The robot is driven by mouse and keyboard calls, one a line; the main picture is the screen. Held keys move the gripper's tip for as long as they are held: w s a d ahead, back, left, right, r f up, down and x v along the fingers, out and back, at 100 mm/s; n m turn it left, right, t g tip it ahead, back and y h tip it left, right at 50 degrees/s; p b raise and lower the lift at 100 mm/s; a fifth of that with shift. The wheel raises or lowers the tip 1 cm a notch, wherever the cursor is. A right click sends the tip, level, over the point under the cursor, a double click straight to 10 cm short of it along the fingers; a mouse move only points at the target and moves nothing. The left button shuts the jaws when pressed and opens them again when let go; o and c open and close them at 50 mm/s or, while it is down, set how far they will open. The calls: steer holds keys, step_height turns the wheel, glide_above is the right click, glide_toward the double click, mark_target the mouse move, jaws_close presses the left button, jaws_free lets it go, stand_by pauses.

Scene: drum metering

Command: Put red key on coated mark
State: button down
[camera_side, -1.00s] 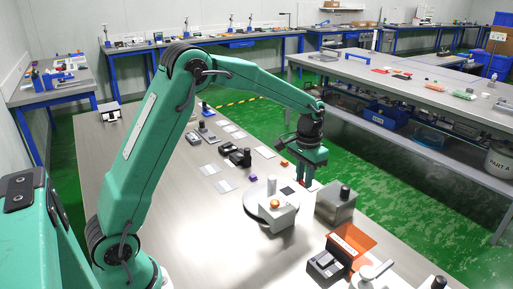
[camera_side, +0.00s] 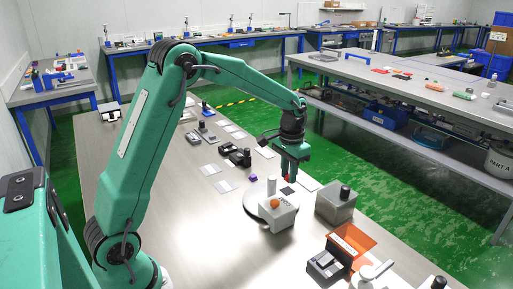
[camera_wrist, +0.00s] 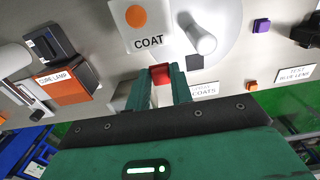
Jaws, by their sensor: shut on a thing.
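My gripper (camera_wrist: 161,76) is shut on a small red key (camera_wrist: 160,73), which shows between its fingertips in the wrist view. In the side view my gripper (camera_side: 288,176) is beyond the round pale plate (camera_side: 262,212), near its far edge. A white card (camera_wrist: 203,89) with lettering ending in "COATS" lies partly behind my right finger. I cannot tell the key's exact height above the table.
A box with an orange button (camera_side: 275,204), labelled COAT, stands at the plate's near side, and a white post (camera_side: 271,183) rises from the plate. A purple block (camera_side: 253,179) and an orange-red block (camera_wrist: 252,85) lie nearby. A grey box (camera_side: 337,203) stands right.

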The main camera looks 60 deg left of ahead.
steer(key=s+a+f, duration=0.1)
steer(key=s+a, duration=0.7)
steer(key=a, duration=0.2)
glide_above(225, 186)
step_height(225, 186, down, 7)
steer(key=shift+s+f, duration=0.1)
steer(key=shift+f, duration=0.1)
steer(key=shift+f, duration=1.9)
steer(key=shift+f, duration=0.1)
steer(key=c, duration=1.2)
jaws_free()
steer(key=shift+c, duration=0.2)
